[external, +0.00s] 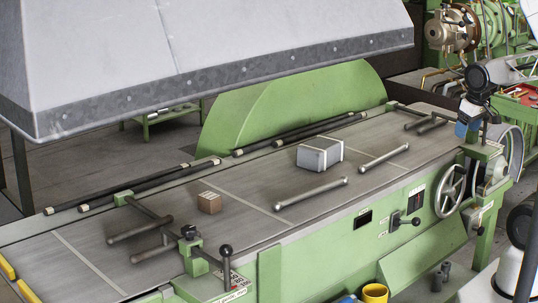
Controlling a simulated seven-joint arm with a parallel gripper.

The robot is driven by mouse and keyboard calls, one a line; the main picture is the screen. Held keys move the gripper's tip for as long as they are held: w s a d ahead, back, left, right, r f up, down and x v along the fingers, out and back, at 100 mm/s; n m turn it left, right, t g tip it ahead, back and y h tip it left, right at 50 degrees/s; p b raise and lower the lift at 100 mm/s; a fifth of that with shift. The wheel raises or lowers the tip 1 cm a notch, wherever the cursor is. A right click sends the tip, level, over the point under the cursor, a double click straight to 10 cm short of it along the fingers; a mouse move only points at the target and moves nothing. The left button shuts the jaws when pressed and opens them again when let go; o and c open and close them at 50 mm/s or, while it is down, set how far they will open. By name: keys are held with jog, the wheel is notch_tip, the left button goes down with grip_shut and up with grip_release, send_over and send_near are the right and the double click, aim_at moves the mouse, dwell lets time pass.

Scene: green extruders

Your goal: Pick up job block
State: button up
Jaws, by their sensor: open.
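Two blocks sit on the grey machine table (250,185), and I cannot tell from looks which is the job block. One is a larger grey block (318,155) with pale bands, right of the table's middle. The other is a small brown block (209,203) with a pale top marking, further left. My gripper (467,130) is small in the view at the table's right end, hanging below my arm. It is open, well to the right of both blocks and apart from them. Its fingertips are hard to make out.
Loose metal bars (312,193) lie on the table near the grey block. Clamp bars (140,230) and a green post with a black knob (190,240) stand at the left. A large grey hood (200,60) overhangs the far left. A handwheel (451,190) is on the front.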

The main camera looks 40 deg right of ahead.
jog(key=w+a+n+h, duration=0.2)
jog(key=w+a+n, duration=0.15)
jog(key=w, duration=0.35)
jog(key=w+a+n+h, duration=0.2)
jog(key=w+n, duration=0.3)
jog(key=w, duration=0.3)
jog(key=n+t+y, duration=0.3)
jog(key=n+t, duration=0.7)
jog(key=n, duration=1.2)
send_over(210, 202)
jog(key=s+d, duration=0.8)
jog(key=d, duration=0.4)
notch_tip(210, 202, down, 12)
jog(key=r, duration=0.1)
jog(key=w+a+f+n+y, duration=0.1)
jog(key=a+n, duration=0.1)
jog(key=a, duration=0.1)
jog(key=w+a+f+n+y, duration=0.1)
jog(key=a+n, duration=0.2)
jog(key=w+a+f+n, duration=0.1)
jog(key=a+n, duration=0.1)
jog(key=a, duration=0.1)
jog(key=shift+w+f+t+y, duration=0.35)
jog(key=shift+f+t+y, duration=0.05)
